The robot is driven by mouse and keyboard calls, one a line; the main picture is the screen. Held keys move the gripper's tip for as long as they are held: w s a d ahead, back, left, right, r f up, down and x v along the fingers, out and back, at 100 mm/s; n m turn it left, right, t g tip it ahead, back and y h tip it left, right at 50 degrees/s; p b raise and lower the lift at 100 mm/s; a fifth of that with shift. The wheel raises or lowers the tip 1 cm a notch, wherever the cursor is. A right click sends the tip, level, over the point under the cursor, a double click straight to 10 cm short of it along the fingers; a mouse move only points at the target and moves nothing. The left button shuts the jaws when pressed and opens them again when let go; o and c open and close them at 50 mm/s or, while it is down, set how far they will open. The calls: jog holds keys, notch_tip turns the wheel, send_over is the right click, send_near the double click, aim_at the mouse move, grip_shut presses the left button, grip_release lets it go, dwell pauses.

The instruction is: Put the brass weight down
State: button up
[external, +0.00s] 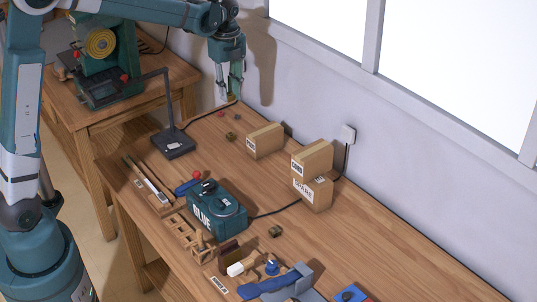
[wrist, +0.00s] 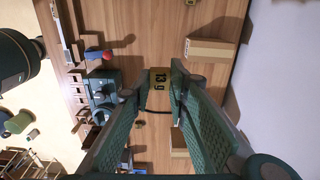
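The brass weight (wrist: 159,79), marked "13 g", sits between the fingertips of my gripper (wrist: 160,88) in the wrist view. My gripper (external: 231,93) appears closed on it. In the external view the gripper points down at the far end of the workbench (external: 400,240), near the wall, with a small yellowish bit of the weight showing at the fingertips. It looks to be above the bench top; the exact gap is hard to tell.
A black stand (external: 174,142) with a tall bent post is left of my gripper. Small dark and reddish pieces lie below it. Cardboard boxes (external: 265,140) stand along the wall. A teal device (external: 217,208) and several tools fill the nearer bench. A dark cable runs along the wall edge.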

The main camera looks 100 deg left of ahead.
jog(key=s, duration=0.2)
send_over(227, 164)
notch_tip(227, 164, down, 17)
jog(key=shift+f, duration=0.55)
jog(key=shift+f, duration=0.1)
jog(key=shift+f+b, duration=0.3)
jog(key=shift+f, duration=2.7)
jog(key=shift+f, duration=0.1)
jog(key=shift+f, duration=1.8)
jog(key=shift+f+b, duration=0.2)
jog(key=shift+b, duration=0.2)
jog(key=o, duration=0.6)
